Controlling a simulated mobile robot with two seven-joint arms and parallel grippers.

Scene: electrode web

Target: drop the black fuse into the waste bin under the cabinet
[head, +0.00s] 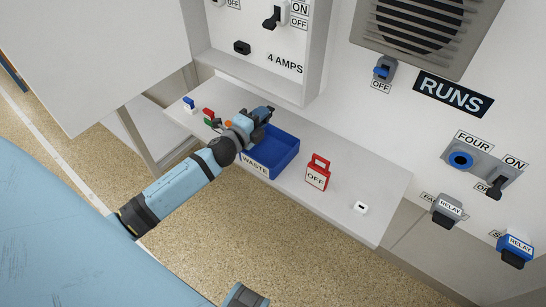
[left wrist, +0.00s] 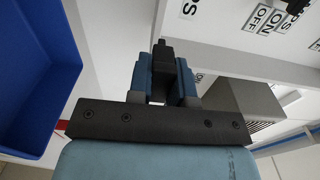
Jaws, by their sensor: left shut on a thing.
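The waste bin (head: 285,152) is a blue open box with a WASTE label on its front, standing on the shelf under the cabinet. My left gripper (head: 264,113) is over the bin's back left part in the head view. In the left wrist view the left gripper (left wrist: 162,75) is shut on a black piece, the black fuse (left wrist: 162,52), which sticks out beyond the blue fingers. The bin also shows at the left of the left wrist view (left wrist: 42,85), to the side of the fingers. My right gripper is not seen.
The open cabinet (head: 312,60) stands behind and above, with a black part (head: 242,47) by the 4 AMPS label.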

